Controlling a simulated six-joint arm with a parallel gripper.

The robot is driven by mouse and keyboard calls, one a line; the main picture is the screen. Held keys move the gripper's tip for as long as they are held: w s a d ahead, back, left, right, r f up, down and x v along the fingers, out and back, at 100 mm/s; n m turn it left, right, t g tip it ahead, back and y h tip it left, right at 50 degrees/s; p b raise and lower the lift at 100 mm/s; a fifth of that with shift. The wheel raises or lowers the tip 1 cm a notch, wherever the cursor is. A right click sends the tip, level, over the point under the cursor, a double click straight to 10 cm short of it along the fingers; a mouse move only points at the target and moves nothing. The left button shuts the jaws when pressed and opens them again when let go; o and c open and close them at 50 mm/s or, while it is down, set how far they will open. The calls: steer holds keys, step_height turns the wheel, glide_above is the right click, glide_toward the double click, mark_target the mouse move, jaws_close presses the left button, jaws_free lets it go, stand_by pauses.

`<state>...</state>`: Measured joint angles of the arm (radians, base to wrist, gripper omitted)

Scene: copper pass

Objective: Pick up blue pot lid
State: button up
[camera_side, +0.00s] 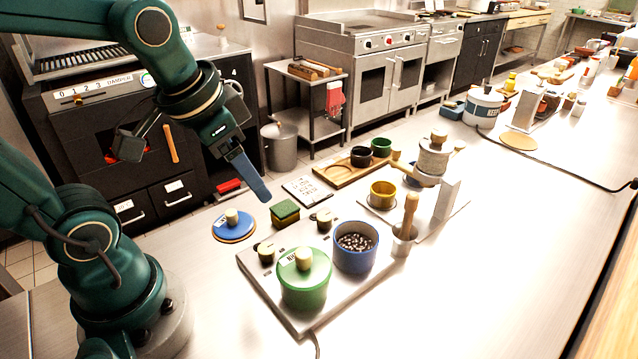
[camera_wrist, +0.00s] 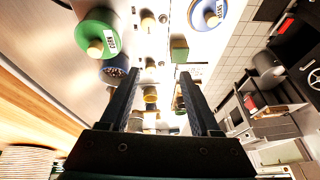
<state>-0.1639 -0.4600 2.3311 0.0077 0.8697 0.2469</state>
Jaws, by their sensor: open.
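The blue pot lid (camera_side: 231,229) lies flat near the counter's left edge, its pale knob up, on what looks like a thin brownish disc. It also shows at the top of the wrist view (camera_wrist: 203,14). My gripper (camera_side: 262,192) hangs in the air above and to the right of the lid in the side view, apart from it. In the wrist view the two fingers of my gripper (camera_wrist: 160,82) stand apart with nothing held between them.
A hob carries a green lidded pot (camera_side: 304,282) and a blue pot of dark beans (camera_side: 356,247). A green-topped sponge block (camera_side: 285,213) sits right of the lid. A printed card (camera_side: 307,190) and wooden tray (camera_side: 347,172) lie behind. Counter left of the lid is clear.

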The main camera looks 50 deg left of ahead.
steer(key=w+a+f+n+g, duration=0.2)
steer(key=a+f+g, duration=0.1)
steer(key=a+f, duration=0.3)
steer(key=n+g, duration=0.2)
glide_above(231, 212)
step_height(231, 212, down, 3)
steer(key=shift+d+r+h, duration=0.1)
steer(key=shift+h, duration=0.2)
steer(key=shift+f, duration=2.55)
steer(key=shift+c, duration=0.2)
jaws_close()
